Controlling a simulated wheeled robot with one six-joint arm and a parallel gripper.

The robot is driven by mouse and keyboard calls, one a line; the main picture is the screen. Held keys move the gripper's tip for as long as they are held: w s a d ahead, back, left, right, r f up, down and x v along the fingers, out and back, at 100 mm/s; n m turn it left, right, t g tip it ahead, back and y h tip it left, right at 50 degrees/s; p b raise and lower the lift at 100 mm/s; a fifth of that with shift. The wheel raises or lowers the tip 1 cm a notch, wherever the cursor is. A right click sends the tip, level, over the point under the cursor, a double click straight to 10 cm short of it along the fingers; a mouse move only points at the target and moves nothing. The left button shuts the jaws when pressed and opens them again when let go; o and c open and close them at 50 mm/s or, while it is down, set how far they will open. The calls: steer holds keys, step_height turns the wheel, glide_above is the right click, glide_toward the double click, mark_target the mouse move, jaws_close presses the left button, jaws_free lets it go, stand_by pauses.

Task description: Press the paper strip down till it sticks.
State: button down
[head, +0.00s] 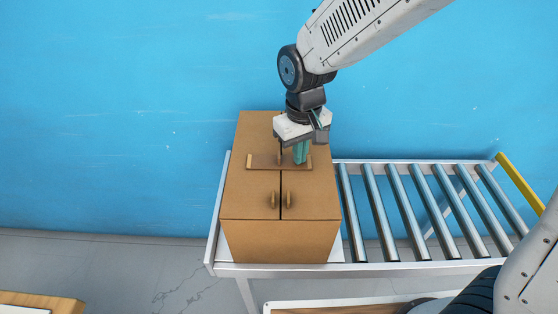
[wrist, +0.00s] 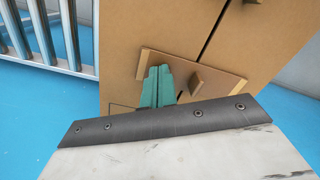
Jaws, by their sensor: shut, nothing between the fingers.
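A brown paper strip (head: 265,162) lies across the centre seam on top of a cardboard box (head: 247,195). It also shows in the wrist view (wrist: 226,80), with paler ends that look slightly raised. My gripper (head: 300,161) points down over the strip's right part in the head view, its green fingers together and empty. In the wrist view the fingertips (wrist: 155,70) overlap the strip near its left end. I cannot tell whether they touch it. The fingers and the gripper body hide part of the strip.
The box stands at the left end of a roller conveyor (head: 408,205); the rollers to its right are empty. Small tan handles (head: 274,199) sit beside the seam, and a tan block (wrist: 196,80) stands by the strip. A blue wall (head: 120,110) is behind.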

stand_by(0.3)
steer(key=shift+r, duration=3)
